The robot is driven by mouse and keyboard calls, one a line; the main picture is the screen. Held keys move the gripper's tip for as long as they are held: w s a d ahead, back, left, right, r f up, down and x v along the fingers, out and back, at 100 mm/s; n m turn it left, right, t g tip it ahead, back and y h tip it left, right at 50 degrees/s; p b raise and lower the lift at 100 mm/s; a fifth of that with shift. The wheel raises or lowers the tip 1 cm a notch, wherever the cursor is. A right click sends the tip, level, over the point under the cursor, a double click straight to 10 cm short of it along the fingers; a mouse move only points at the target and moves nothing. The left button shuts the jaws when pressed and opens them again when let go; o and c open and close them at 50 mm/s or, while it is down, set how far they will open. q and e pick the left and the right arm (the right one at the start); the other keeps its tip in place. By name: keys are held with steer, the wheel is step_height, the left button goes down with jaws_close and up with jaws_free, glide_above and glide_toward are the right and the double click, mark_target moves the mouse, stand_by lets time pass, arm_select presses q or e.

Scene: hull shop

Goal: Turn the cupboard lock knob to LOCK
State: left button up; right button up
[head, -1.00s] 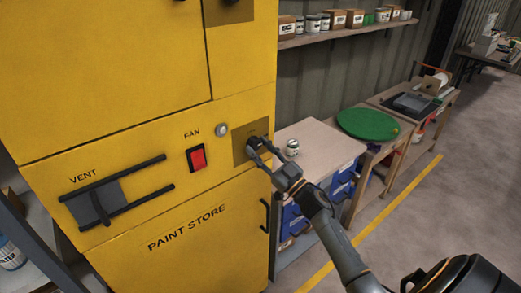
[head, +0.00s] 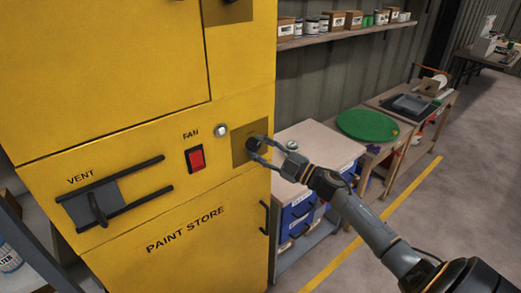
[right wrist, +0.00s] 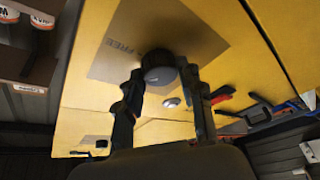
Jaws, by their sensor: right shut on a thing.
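The round black lock knob (head: 253,144) sits on a brown plate (head: 238,153) at the right of the yellow paint store cupboard's (head: 120,135) control panel. In the right wrist view the knob (right wrist: 158,66) stands between the two fingers, against the plate (right wrist: 108,58). Lettering on the plate, apparently FREE, shows left of the knob. Which mark the knob points at cannot be told. My right gripper (head: 260,149) is shut on the knob, its fingers on either side. My left gripper is not in view.
The panel also bears a red FAN switch (head: 195,159), a round pale button (head: 221,130) and a VENT slider (head: 97,208). A black door handle (head: 264,217) is below the plate. A workbench (head: 318,150) stands right of the cupboard. The floor at right is open.

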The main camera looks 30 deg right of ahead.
steer(key=n, duration=0.1)
steer(key=n+g, duration=0.1)
steer(key=n, duration=0.1)
steer(key=n+g+p, duration=0.1)
steer(key=shift+r+n, duration=0.25)
steer(key=shift+n, duration=0.15)
steer(key=n+g+p, duration=0.1)
steer(key=n+p, duration=0.1)
steer(key=n, duration=0.1)
steer(key=shift+r+h, duration=0.15)
steer(key=shift+h, duration=0.25)
steer(key=shift+n+g+p, duration=0.3)
steer(key=shift+n+p, duration=0.05)
steer(key=shift+n, duration=0.35)
steer(key=o, duration=1.2)
steer(key=v, duration=1.2)
steer(key=shift+a, duration=0.1)
